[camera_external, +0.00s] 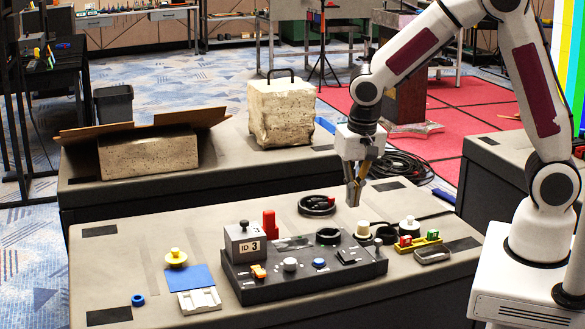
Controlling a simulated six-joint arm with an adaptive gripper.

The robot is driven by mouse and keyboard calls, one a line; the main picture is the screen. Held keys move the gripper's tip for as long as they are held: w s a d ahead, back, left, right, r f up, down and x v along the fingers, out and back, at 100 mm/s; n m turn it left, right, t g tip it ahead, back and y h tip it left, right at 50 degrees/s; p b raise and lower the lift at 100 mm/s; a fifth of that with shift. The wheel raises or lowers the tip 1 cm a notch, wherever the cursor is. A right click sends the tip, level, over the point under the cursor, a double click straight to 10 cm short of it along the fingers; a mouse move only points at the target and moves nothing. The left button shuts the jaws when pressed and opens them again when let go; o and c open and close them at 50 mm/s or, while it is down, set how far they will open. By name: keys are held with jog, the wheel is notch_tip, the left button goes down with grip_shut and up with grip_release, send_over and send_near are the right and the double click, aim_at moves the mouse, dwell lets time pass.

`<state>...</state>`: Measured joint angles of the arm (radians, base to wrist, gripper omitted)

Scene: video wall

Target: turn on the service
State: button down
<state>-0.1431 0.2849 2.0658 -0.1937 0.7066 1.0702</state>
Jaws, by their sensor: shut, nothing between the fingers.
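A dark control box (305,286) sits on the near table. On its top are an orange control (258,271), a white round knob (290,264), a blue round knob (319,263), a dark square part (348,256) and a black round part (328,236). A grey block marked "ID 3" (245,244) stands at its back left corner, with a red upright part (270,224) beside it. I cannot tell which control is the service. My gripper (353,203) is shut and empty, pointing down above the table behind the box's right side, apart from the controls.
A black ring (317,205) lies behind the box. White and black knobs (409,226), a yellow holder with coloured pieces (420,240) and a grey tray (432,255) lie right. A yellow knob (175,258), blue sheet (190,278) and blue ring (138,299) lie left. The table's far left is mostly clear.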

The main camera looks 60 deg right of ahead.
jog(key=shift+w+d+r, duration=0.15)
jog(key=shift+w+d, duration=0.2)
jog(key=shift+d, duration=0.05)
send_over(344, 251)
jog(key=f, duration=1.1)
jog(key=shift+s+a+f, duration=0.3)
jog(key=shift+f, duration=0.1)
jog(key=shift+w+d+f, duration=0.1)
jog(key=shift+w+f, duration=0.05)
jog(key=shift+f, duration=0.85)
jog(key=shift+f, duration=0.1)
